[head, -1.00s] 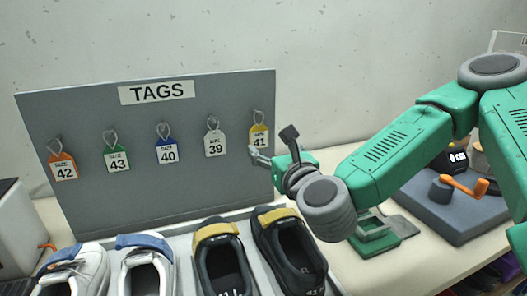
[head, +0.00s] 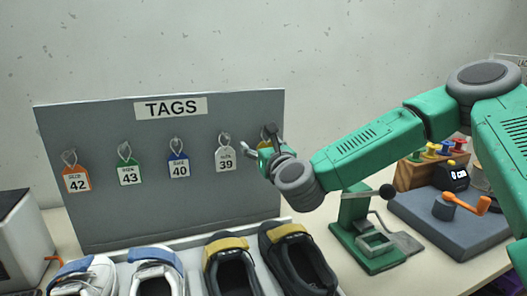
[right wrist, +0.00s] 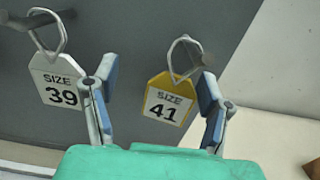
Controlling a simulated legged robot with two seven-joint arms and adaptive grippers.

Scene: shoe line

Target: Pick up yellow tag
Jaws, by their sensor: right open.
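The yellow tag (right wrist: 171,99), marked SIZE 41, hangs by its loop from a peg on the grey board. In the right wrist view it sits between the two spread fingers of my right gripper (right wrist: 158,105), nearer the right finger. I cannot tell whether that finger touches it. In the head view my right gripper (head: 268,150) is at the board's right end and hides most of the yellow tag. The left finger is close to the white size 39 tag (right wrist: 56,80). My left gripper is out of view.
The TAGS board (head: 110,215) also holds orange (head: 77,179), green (head: 130,172) and blue (head: 179,166) tags. Several shoes (head: 295,262) stand in front of it. A green press-like tool (head: 355,225) and a dark block with an orange crank (head: 462,203) are at right.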

